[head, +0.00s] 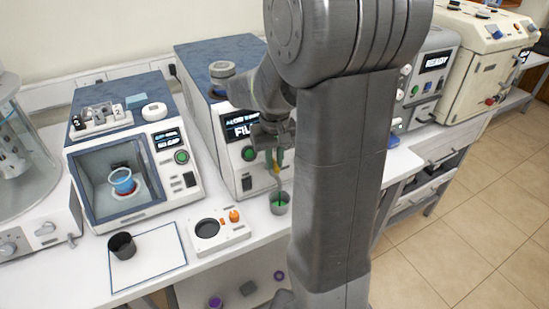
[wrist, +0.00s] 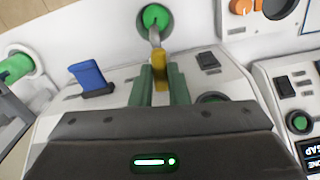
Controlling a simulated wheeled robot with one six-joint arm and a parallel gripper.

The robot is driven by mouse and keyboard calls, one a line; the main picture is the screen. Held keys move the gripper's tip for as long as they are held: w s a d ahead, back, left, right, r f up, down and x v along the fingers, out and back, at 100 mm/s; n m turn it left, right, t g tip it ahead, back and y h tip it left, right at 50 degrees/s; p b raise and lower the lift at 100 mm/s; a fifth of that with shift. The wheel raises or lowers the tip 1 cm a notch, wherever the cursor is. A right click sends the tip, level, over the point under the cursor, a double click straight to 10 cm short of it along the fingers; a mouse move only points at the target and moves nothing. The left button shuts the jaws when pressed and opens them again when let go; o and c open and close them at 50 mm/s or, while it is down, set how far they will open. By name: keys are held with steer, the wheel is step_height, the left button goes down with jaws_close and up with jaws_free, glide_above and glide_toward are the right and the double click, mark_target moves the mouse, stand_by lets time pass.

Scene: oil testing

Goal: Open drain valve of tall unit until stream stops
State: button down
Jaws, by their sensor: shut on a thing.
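The tall unit (head: 195,75) is a white and blue-grey box with a lit display, left of my arm in the head view. My gripper (wrist: 160,85) is shut on the yellow drain valve lever (wrist: 160,60), which sits between its two green fingers in the wrist view. In the head view my gripper (head: 274,150) is at the unit's front. A grey cup (head: 279,208) with green liquid stands below the valve; it also shows in the wrist view (wrist: 155,17). A grey spout (wrist: 154,36) points toward the cup. I cannot clearly tell whether a stream runs.
A small white stand with an orange knob (head: 234,215) lies left of the cup. A dark cup (head: 122,246) stands on a white mat (head: 160,265).

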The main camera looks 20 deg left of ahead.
mark_target(275, 163)
steer(key=shift+n, duration=0.8)
steer(key=c, duration=1.4)
jaws_free()
steer(key=shift+r, duration=0.1)
step_height(275, 163, up, 14)
steer(key=shift+b, duration=0.4)
steer(key=shift+f, duration=0.3)
